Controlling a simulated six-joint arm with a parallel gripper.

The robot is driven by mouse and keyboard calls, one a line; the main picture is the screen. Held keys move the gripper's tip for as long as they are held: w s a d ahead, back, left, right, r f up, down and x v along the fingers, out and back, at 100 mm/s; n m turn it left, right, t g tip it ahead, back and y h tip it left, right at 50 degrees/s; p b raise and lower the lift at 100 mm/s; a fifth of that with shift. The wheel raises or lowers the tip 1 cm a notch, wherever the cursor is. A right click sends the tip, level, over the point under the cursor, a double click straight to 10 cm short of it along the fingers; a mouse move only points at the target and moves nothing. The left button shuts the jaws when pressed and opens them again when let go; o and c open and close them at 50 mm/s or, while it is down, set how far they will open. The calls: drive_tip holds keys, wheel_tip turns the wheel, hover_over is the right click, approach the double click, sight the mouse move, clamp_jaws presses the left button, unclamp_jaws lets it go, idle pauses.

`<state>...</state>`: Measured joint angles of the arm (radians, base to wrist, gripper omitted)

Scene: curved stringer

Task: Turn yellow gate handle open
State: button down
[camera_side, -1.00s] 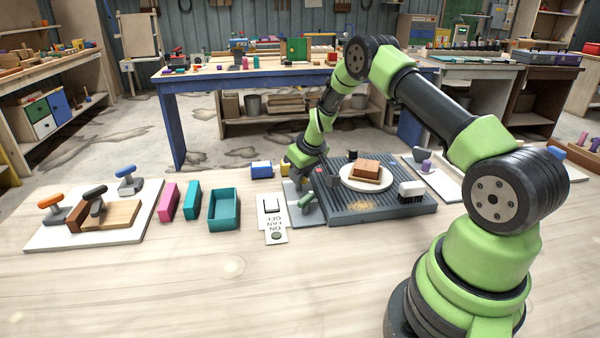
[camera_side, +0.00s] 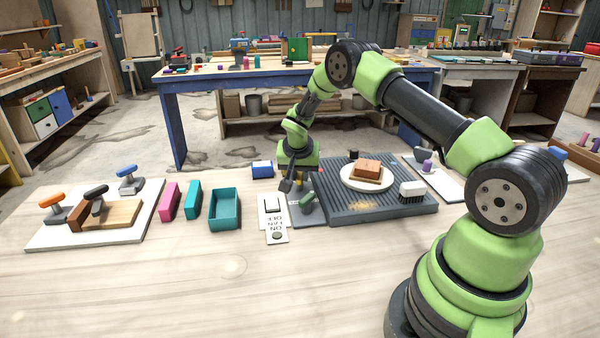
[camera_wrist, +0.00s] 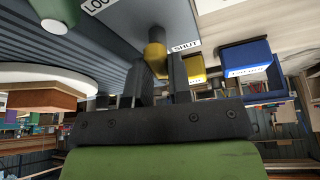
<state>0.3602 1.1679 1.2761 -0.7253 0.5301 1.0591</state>
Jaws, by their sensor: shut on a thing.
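The yellow gate handle (camera_wrist: 155,58) shows in the wrist view as a short rounded knob under a dark grey panel (camera_wrist: 135,22). My gripper (camera_wrist: 159,68) has its two dark fingers on either side of the knob and is shut on it. A white label reading "SHUT" (camera_wrist: 186,46) lies just right of the knob. In the side view my gripper (camera_side: 287,187) points down at the left end of the grey ribbed machine (camera_side: 372,208), and the yellow handle cannot be made out there.
A green handle (camera_side: 307,200) sits close to my gripper. A white switch plate (camera_side: 272,218) lies just left, with a blue bin (camera_side: 262,169) behind it. A teal tray (camera_side: 223,210) stands further left. A plate with a wooden block (camera_side: 367,168) rests on the machine.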

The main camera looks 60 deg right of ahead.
drive_tip(key=m+g, duration=0.2)
drive_tip(key=m, duration=0.3)
drive_tip(key=shift+w+m, duration=0.1)
drive_tip(key=shift+m, duration=0.3)
idle(0.4)
drive_tip(key=c, duration=1)
unclamp_jaws()
drive_tip(key=shift+c, duration=0.2)
drive_tip(key=shift+r, duration=0.1)
drive_tip(key=v, duration=0.9)
drive_tip(key=shift+w+a+r, duration=0.2)
drive_tip(key=shift+a+r, duration=0.05)
drive_tip(key=shift+a, duration=0.15)
